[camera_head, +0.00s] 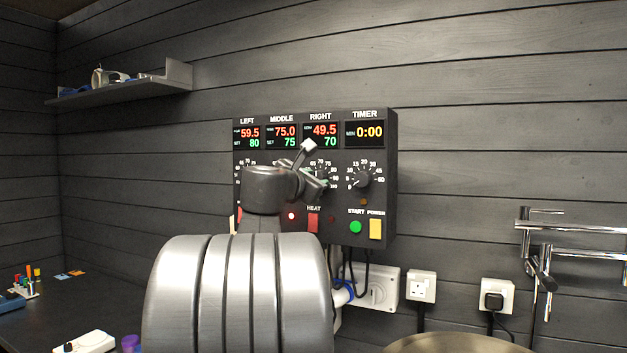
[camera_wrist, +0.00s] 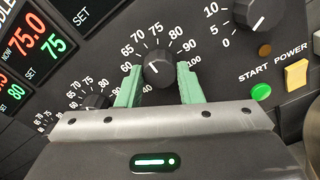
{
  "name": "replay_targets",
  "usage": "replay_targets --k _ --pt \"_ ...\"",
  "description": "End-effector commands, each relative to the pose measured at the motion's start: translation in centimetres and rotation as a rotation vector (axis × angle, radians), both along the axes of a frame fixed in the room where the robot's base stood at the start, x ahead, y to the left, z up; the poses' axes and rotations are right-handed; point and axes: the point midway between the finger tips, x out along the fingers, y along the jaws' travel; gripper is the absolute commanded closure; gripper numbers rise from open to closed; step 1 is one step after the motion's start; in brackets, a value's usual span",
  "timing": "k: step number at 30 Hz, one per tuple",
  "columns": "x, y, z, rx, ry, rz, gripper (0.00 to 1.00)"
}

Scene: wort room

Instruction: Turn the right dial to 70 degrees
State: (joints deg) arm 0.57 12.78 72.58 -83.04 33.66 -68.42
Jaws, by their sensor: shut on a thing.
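The control panel (camera_head: 388,190) hangs on the dark wall. The right dial (camera_wrist: 159,62) is a black knob with a white mark, ringed by a scale; the mark's exact reading is hard to tell. My gripper (camera_wrist: 159,74) has its green fingers on either side of this knob and is shut on it. In the head view my gripper (camera_head: 318,180) and arm hide most of the right dial. The right display (camera_head: 321,135) shows 49.5 in red and a green set value of 70.
The timer dial (camera_head: 362,181) is close to the right of my gripper. The green start button (camera_head: 356,227) and yellow power switch (camera_head: 375,229) are below it. The middle dial (camera_wrist: 95,102) lies left of the fingers. Wall sockets (camera_head: 421,286) are lower right.

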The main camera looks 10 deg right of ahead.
Motion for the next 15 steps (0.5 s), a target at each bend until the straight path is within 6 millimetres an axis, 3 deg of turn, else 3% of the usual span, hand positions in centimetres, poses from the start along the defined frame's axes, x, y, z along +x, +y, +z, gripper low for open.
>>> replay_targets --k 2,3,5,15 --pt "0.01 -0.01 -0.06 0.001 0.001 0.000 0.90" --pt "0.01 -0.01 -0.06 0.001 0.001 0.000 0.59" --pt "0.01 -0.01 -0.06 0.002 0.001 0.000 0.47" --pt "-0.17 0.13 -0.04 0.001 -0.001 0.000 0.45"
